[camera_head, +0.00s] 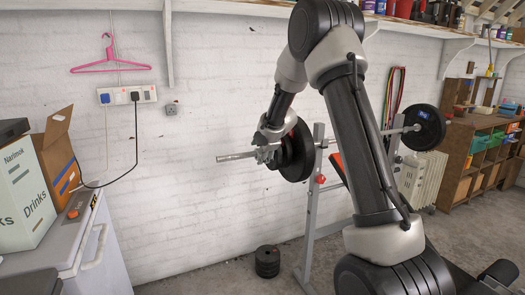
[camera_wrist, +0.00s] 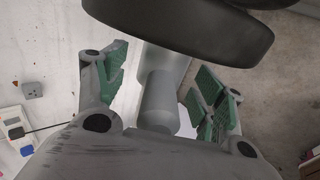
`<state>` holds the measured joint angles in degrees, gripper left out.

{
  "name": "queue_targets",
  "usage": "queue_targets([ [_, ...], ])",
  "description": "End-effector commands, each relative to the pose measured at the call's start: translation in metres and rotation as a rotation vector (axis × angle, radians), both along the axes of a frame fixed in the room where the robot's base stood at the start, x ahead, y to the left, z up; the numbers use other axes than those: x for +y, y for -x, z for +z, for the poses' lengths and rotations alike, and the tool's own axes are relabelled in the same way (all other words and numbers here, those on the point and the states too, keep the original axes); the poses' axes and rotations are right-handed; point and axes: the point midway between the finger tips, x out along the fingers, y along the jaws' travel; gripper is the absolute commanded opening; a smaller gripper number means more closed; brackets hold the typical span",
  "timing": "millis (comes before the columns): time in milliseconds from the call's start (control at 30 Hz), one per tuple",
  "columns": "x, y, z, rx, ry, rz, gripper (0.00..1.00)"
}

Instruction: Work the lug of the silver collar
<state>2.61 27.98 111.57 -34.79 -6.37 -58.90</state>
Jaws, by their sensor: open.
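The barbell (camera_head: 232,157) lies across a rack, its bare silver end pointing left. A black weight plate (camera_head: 300,152) is on this end and also fills the top of the wrist view (camera_wrist: 190,22). In the wrist view, a wider grey piece, apparently the silver collar (camera_wrist: 168,62), sits below the plate, with the round bar end (camera_wrist: 159,105) nearer the camera. I cannot make out its lug. My gripper (camera_wrist: 160,80) is open, its green-padded fingers on either side of the bar and collar, seemingly apart from them. In the head view my gripper (camera_head: 268,140) hides most of the collar.
The rack's grey upright (camera_head: 314,200) stands right of the plate. Small black weights (camera_head: 267,262) are stacked on the floor below. A white chest (camera_head: 75,240) with boxes is at left. A brick wall is close behind; a shelf runs above. Floor at front left is clear.

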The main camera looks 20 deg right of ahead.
Motion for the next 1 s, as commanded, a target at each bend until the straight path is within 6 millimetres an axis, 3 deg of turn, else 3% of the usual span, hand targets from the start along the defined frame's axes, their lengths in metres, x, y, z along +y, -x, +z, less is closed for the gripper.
queue_targets([
  [167, -0.001, 0.015, 0.016, -0.003, 0.002, 0.001, 0.69],
  [500, -0.004, 0.068, 0.067, -0.003, 0.001, -0.001, 0.69],
  [733, -0.004, 0.083, 0.08, -0.001, 0.0, 0.0, 0.69],
  [1000, -0.003, 0.085, 0.083, 0.0, 0.0, 0.0, 0.69],
])
